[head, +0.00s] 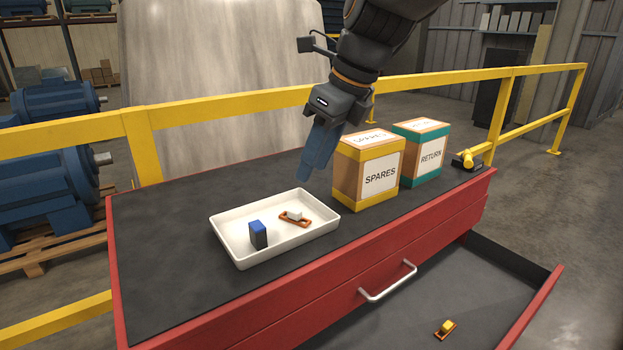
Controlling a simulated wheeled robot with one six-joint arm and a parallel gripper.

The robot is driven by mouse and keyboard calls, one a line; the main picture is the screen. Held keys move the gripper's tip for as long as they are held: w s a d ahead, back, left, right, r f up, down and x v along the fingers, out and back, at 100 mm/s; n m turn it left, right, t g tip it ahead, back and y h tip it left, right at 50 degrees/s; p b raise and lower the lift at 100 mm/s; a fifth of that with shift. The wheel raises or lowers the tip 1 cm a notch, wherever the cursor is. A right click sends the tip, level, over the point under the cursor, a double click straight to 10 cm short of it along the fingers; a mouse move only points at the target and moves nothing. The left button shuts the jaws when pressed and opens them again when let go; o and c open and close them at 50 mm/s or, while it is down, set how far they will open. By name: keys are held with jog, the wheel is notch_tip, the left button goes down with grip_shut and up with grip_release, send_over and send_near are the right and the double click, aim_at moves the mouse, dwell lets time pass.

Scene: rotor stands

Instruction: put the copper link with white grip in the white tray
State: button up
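The copper link with white grip (295,217) lies flat inside the white tray (290,253), in its right half. A dark blue block (258,235) stands in the same tray, to the left of the link. My gripper (304,178) hangs just behind the tray, above and apart from the link, with its blue fingers pointing down. The fingers overlap from this angle, so their gap is hidden. Nothing shows at their tips.
A SPARES box (367,171) and a RETURN box (421,153) stand right of the tray. A yellow and black item (466,160) lies at the far right. An open drawer (500,290) below holds a copper link with yellow grip (445,328). The bench top's left is clear.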

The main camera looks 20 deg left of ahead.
jog(key=d+f+n+h, duration=0.1)
jog(key=d+f+n, duration=0.45)
jog(key=d, duration=0.35)
jog(key=d+f+n+h, duration=0.1)
jog(key=d+f+n, duration=0.3)
jog(key=d+f, duration=0.45)
jog(key=s+d+f+n+h, duration=0.1)
jog(key=s+d+f+n, duration=0.3)
jog(key=d+n, duration=0.2)
jog(key=s+d+f+n+h, duration=0.1)
jog(key=s+d+f+n, duration=0.3)
jog(key=d, duration=0.6)
jog(key=shift+s+d+f+n, duration=0.4)
jog(key=shift+n, duration=0.45)
